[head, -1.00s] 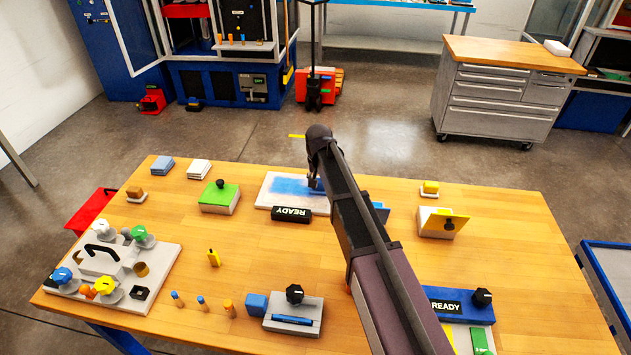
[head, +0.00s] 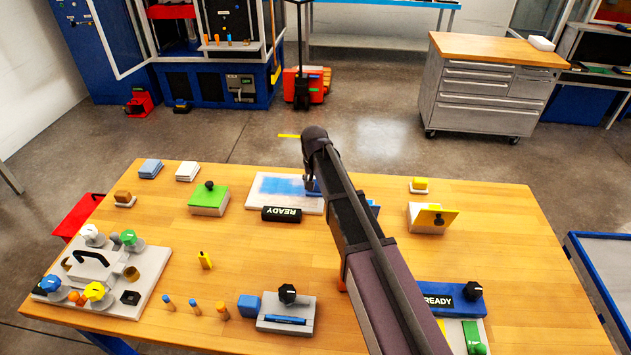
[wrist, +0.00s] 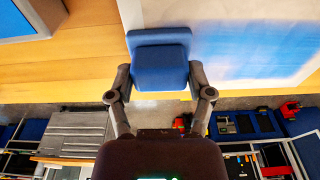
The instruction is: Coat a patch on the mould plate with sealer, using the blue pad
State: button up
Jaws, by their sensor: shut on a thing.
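The mould plate (head: 316,206) is a pale slab at the back middle of the wooden table, with a READY display at its front edge. A streaky blue patch (head: 283,186) covers much of its top. My gripper (head: 311,184) is at the plate's right end, partly hidden by my arm. In the wrist view, my gripper (wrist: 160,82) is shut on the blue pad (wrist: 160,62), one finger on each side. The pad overlaps the plate's edge there, and the blue-coated area (wrist: 250,45) lies to its right. I cannot tell whether the pad touches the plate.
A green-topped block (head: 208,200) stands left of the plate. A block with a yellow flap (head: 432,218) stands right. A grey base with knobs (head: 140,285) fills the front left, and a blue READY unit (head: 452,298) the front right. Bare wood lies in the middle.

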jog(key=shift+s, duration=0.45)
jog(key=shift+a, duration=0.2)
jog(key=shift+a, duration=1.7)
jog(key=shift+a, duration=0.1)
jog(key=shift+w+a, duration=0.15)
jog(key=shift+a, duration=1.6)
jog(key=shift+a, duration=1.8)
jog(key=shift+w+a, duration=0.15)
jog(key=shift+a, duration=1.7)
